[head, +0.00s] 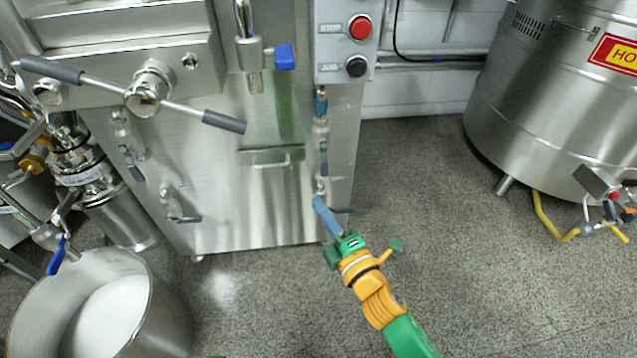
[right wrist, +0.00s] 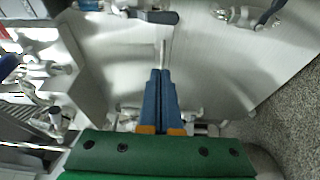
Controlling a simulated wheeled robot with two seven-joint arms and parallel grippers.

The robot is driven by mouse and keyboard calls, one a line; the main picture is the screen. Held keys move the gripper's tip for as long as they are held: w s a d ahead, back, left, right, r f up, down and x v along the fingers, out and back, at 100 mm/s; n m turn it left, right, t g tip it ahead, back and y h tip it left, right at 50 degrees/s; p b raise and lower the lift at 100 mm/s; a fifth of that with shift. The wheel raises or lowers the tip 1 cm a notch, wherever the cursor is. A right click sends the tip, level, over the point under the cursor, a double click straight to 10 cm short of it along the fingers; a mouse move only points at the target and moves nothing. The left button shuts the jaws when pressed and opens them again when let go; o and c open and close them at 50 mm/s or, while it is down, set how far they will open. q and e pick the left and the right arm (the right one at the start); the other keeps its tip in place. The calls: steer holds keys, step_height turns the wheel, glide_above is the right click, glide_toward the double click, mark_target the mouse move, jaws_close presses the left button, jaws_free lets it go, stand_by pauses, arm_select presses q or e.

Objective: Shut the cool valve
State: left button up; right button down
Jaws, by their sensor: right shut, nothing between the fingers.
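Several small lever valves sit on the front of the steel mill cabinet, and no label shows which is the cool valve. One valve (head: 323,155) at the right edge has a dark lever hanging down. Another dark lever (head: 343,210) shows just beside my right gripper (head: 317,201), low at the cabinet's right corner. That gripper's blue fingers are shut and empty; I cannot tell whether they touch the lever. In the right wrist view the shut fingers (right wrist: 161,72) point at the steel panel, with a dark lever (right wrist: 152,16) beyond them. My left gripper is out of view.
Two more lever valves, an upper (head: 132,165) and a lower (head: 180,218), are on the cabinet's left side. A steel pot (head: 170,310) with white contents stands at lower left. A steel tank (head: 540,100) stands at right. The grey floor between is clear.

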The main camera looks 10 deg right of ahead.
mark_target(324, 169)
arm_select(q)
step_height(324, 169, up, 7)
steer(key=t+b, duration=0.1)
steer(key=b, duration=0.2)
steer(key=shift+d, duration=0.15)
arm_select(e)
steer(key=w, duration=0.9)
steer(key=shift+w+d, duration=0.2)
steer(key=shift+d, duration=0.2)
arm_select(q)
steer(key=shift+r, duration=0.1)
